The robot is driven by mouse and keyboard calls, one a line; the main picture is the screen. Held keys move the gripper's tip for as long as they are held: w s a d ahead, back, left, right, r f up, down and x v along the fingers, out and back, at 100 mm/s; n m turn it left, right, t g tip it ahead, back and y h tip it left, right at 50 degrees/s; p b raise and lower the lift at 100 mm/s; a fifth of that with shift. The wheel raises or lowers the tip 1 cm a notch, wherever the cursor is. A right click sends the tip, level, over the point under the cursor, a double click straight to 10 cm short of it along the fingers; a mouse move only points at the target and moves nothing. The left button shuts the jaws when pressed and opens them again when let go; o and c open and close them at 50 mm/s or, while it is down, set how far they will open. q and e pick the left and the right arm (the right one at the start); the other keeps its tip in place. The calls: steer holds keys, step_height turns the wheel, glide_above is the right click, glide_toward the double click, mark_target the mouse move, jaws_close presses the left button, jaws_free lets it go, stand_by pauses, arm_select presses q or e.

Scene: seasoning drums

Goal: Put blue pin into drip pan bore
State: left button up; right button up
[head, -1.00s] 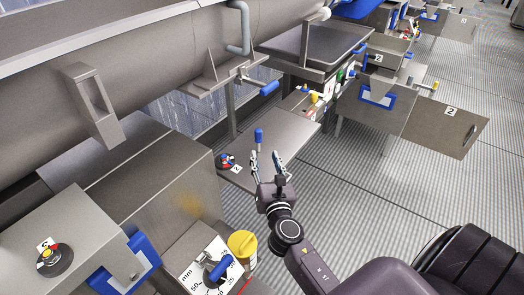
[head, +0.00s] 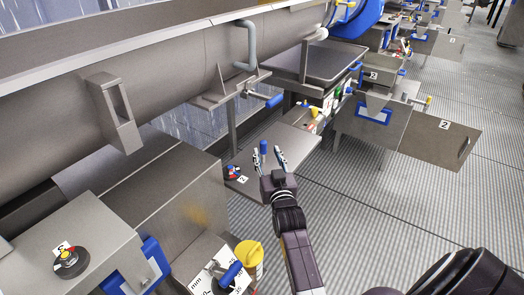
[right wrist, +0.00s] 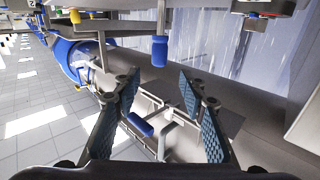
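The blue pin (head: 264,147) stands upright near the flat metal plate (head: 297,147) in the head view. My right gripper (head: 269,157) is open and empty, and the pin shows between its fingertips there. In the right wrist view, which looks upside down, the blue pin (right wrist: 160,50) hangs from the top on a thin metal stem. It lies just past the open fingertips (right wrist: 156,78), with no contact visible. A dark tray (head: 308,72), possibly the drip pan, sits below the drum's end. I cannot make out the bore. My left gripper is not in view.
A second blue handle (head: 274,101) sticks out from a bracket under the large drum (head: 180,75); it also shows in the right wrist view (right wrist: 140,125). A round knob (head: 232,172) sits at the plate's left edge.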

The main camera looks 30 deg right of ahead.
mark_target(264, 144)
steer(key=shift+p+x, duration=0.7)
steer(key=shift+x, duration=3.2)
steer(key=shift+s+f, duration=0.1)
steer(key=shift+f, duration=0.05)
steer(key=shift+c, duration=0.4)
jaws_close()
